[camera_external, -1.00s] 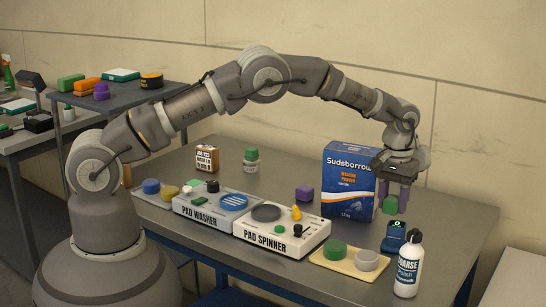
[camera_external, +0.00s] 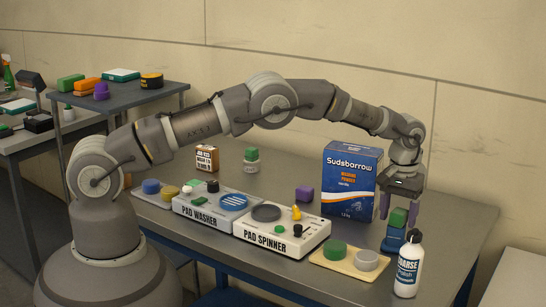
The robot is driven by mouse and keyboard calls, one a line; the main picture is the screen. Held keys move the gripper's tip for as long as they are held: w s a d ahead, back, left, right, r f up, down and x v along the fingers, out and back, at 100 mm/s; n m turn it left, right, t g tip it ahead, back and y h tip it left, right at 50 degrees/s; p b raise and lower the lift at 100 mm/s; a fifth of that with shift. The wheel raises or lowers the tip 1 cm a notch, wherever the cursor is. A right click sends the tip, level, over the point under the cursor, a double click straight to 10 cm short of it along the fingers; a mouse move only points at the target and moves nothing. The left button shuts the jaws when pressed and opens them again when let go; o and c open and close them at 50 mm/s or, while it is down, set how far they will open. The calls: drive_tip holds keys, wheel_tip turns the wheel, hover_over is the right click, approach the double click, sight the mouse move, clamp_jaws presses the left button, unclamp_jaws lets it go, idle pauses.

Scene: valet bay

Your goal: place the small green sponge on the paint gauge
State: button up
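The small green sponge (camera_external: 398,217) sits on top of the paint gauge (camera_external: 394,238), a dark blue device near the table's right front edge. The gauge's upper face is mostly hidden by the sponge. My gripper (camera_external: 399,214) is right above, pointing down, with its purple-grey fingers on either side of the sponge. The fingers look spread wider than the sponge, with a narrow gap on the left side. Contact on the right side is hard to make out.
A white polish bottle (camera_external: 408,264) stands close in front of the gauge. The blue Sudsbarrow box (camera_external: 350,180) stands just left of my gripper. A tan tray (camera_external: 343,263) with a green and a grey round pad lies to the left, beside the pad spinner (camera_external: 282,230).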

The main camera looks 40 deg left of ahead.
wheel_tip(320, 180, up, 12)
drive_tip(key=p, duration=0.3)
drive_tip(key=shift+r, duration=0.15)
wheel_tip(320, 180, up, 12)
drive_tip(key=t+h, duration=0.1)
drive_tip(key=t, duration=0.1)
hover_over(399, 211)
drive_tip(key=w+a, duration=0.5)
drive_tip(key=a, duration=0.1)
drive_tip(key=a+r+t+h, duration=0.1)
drive_tip(key=a+r+t, duration=0.2)
drive_tip(key=a+r, duration=0.8)
drive_tip(key=a+r+t+h, duration=0.1)
drive_tip(key=a+r+t, duration=0.2)
drive_tip(key=a+r, duration=0.75)
drive_tip(key=s+a+r+t+y, duration=0.1)
drive_tip(key=s+a+r+t, duration=0.1)
drive_tip(key=s+a+r, duration=0.2)
drive_tip(key=s+a+r+t+y, duration=0.1)
drive_tip(key=s+a+r+t, duration=0.2)
drive_tip(key=r, duration=0.8)
drive_tip(key=s+a+r+t+y, duration=0.1)
drive_tip(key=s+a+r+t, duration=0.1)
drive_tip(key=s+a+r, duration=0.5)
drive_tip(key=v, duration=0.2)
drive_tip(key=shift+s+a, duration=0.25)
drive_tip(key=shift+s, duration=0.1)
